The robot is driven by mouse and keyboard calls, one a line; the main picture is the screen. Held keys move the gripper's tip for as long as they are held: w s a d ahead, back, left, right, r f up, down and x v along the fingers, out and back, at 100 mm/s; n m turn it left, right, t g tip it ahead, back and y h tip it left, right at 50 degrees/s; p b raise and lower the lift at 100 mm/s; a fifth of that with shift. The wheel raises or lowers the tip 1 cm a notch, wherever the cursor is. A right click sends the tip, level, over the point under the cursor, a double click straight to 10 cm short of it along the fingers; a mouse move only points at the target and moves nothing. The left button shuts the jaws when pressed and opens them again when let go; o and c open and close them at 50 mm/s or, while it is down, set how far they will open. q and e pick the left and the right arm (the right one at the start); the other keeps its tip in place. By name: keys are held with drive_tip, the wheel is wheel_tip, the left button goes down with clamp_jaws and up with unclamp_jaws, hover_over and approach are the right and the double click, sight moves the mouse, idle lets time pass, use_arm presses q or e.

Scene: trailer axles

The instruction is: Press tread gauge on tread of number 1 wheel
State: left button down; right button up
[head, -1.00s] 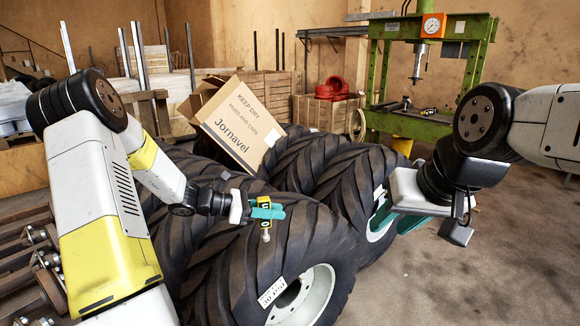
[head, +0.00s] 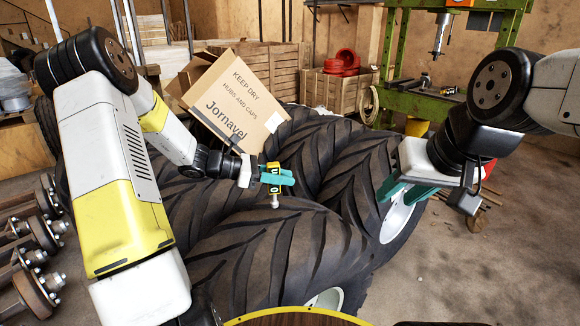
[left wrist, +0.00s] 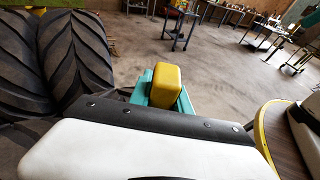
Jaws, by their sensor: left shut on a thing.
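My left gripper (head: 277,178) has teal fingers shut on the yellow and black tread gauge (head: 273,171). The gauge is upright, with its pale tip pointing down just above the tread of the near front wheel (head: 265,255); I cannot tell whether the tip touches. The gauge's yellow end also shows between the fingers in the left wrist view (left wrist: 166,84). No wheel number is readable now. My right gripper (head: 395,188) is beside the right-hand wheel (head: 398,215), its teal fingers partly hidden, so its opening is unclear.
A cardboard box (head: 230,105) leans on the wheels behind the gauge. Axle hubs (head: 40,240) lie at left. A green press (head: 405,60) and a crate with red rings (head: 340,85) stand at the back. The floor at right (head: 500,270) is mostly clear.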

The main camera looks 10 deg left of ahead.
idle(0.3)
use_arm(q)
drive_tip(key=shift+f, duration=2.9)
wheel_tip(320, 180, up, 6)
